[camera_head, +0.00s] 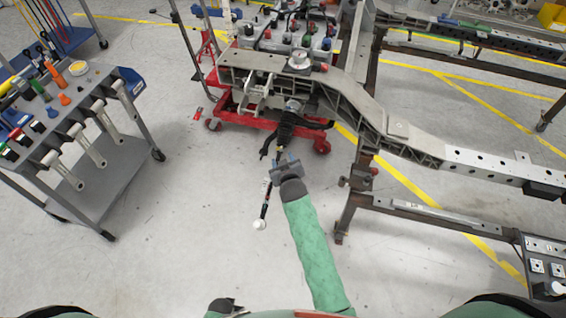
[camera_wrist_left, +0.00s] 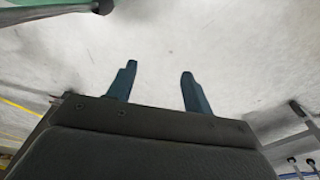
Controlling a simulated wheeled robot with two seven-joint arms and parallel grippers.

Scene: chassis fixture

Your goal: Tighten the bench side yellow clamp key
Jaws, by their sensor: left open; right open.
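I cannot make out a yellow clamp key for certain in the head view; a tiny yellowish spot (camera_head: 281,149) shows just beyond my right gripper, too small to identify. My right gripper (camera_head: 286,160) is open at the end of the green-sleeved arm, in front of the dark shock-like part (camera_head: 291,122) below the chassis rail (camera_head: 350,95). A thin dark rod (camera_head: 264,207) with a white knob shows beside that gripper; I cannot tell what bears it. My left gripper (camera_wrist_left: 156,84) is open and empty over bare floor in the left wrist view.
A grey tool cart (camera_head: 130,150) with tools stands at left. A red wheeled stand (camera_head: 225,112) sits under the chassis end. The dark bench frame (camera_head: 350,205) with a reddish clamp (camera_head: 361,176) stands at right. A control panel (camera_head: 545,262) is at lower right. Floor between is clear.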

